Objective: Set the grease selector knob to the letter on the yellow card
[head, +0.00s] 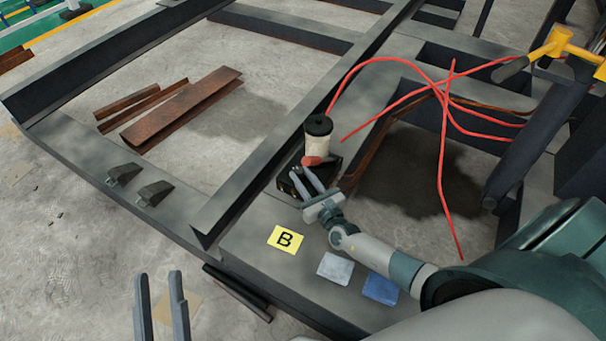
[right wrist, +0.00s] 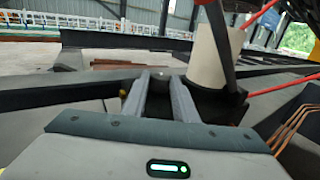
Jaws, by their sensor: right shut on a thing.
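The yellow card (head: 286,240) lies flat on the dark steel beam and shows a black letter B. Behind it stands the grease unit (head: 317,140), a pale cylinder with a black cap on a dark base; the cylinder also shows in the right wrist view (right wrist: 213,55). My right gripper (head: 304,180) reaches the front of the dark base and is shut on the selector knob, which its fingers mostly hide. The knob's pointer and letters cannot be read. In the right wrist view my fingers (right wrist: 160,76) converge at the base. My left gripper (head: 160,285) is open and empty, away from the unit.
A grey-white pad (head: 335,268) and a blue pad (head: 380,289) lie on the beam beside my right arm. Red hoses (head: 443,150) loop right of the unit. A yellow-headed tool (head: 560,45) is at upper right. Rusty steel pieces (head: 185,108) lie on the floor at left.

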